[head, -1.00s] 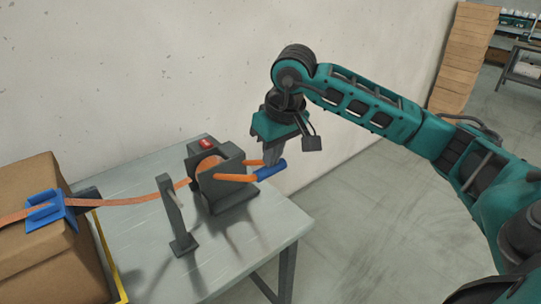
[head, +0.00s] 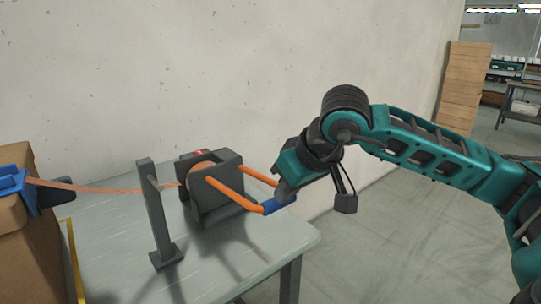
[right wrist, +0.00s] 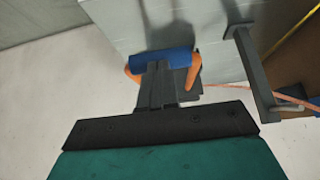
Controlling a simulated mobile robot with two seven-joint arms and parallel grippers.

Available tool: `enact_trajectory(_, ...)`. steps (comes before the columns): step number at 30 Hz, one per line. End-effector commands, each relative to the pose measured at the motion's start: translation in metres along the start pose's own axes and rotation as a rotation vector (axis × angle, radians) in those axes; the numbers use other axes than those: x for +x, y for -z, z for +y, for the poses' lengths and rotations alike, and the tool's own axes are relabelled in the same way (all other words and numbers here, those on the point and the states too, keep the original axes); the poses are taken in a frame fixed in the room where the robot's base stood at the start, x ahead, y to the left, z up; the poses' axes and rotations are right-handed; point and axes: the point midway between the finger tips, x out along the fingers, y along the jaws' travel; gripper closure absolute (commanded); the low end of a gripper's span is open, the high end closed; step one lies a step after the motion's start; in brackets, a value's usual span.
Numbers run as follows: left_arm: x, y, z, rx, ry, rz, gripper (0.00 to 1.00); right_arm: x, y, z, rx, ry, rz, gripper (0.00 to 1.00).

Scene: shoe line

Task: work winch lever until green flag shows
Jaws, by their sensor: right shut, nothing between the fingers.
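The dark grey winch (head: 212,205) stands on the table with a spool of orange strap inside. A small red patch shows on its top (head: 199,152); I see no green. Its orange two-armed lever (head: 232,194) slopes down to the right and ends in a blue grip (head: 281,204). My right gripper (head: 284,192) is shut and empty, its fingertips against the blue grip from above. In the right wrist view the shut fingers (right wrist: 157,72) meet the blue bar (right wrist: 170,57) between the orange arms. My left gripper is out of view.
The strap (head: 95,189) runs left past a grey post (head: 154,215) to a blue buckle piece (head: 12,188) on a cardboard box (head: 28,245). The grey table (head: 110,255) stands near the wall. Floor right of it is clear.

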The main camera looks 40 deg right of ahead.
Motion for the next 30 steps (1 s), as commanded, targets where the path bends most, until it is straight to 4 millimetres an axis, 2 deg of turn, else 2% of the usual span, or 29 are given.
enact_trajectory(1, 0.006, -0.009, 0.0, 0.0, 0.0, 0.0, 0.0, 0.009, -0.007, 0.0, 0.0, 0.0, -0.003, 1.0)
enact_trajectory(3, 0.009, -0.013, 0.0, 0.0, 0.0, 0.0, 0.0, 0.012, -0.01, 0.0, -0.001, 0.0, -0.004, 1.0)
enact_trajectory(10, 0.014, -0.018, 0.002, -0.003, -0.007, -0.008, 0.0, 0.022, -0.018, 0.0, -0.001, 0.0, -0.006, 1.0)
enact_trajectory(18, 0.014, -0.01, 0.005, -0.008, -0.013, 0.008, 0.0, 0.026, -0.022, 0.0, -0.001, 0.0, -0.014, 1.0)
enact_trajectory(30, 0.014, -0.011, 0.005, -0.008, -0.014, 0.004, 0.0, 0.026, -0.023, -0.001, -0.001, 0.001, -0.022, 1.0)
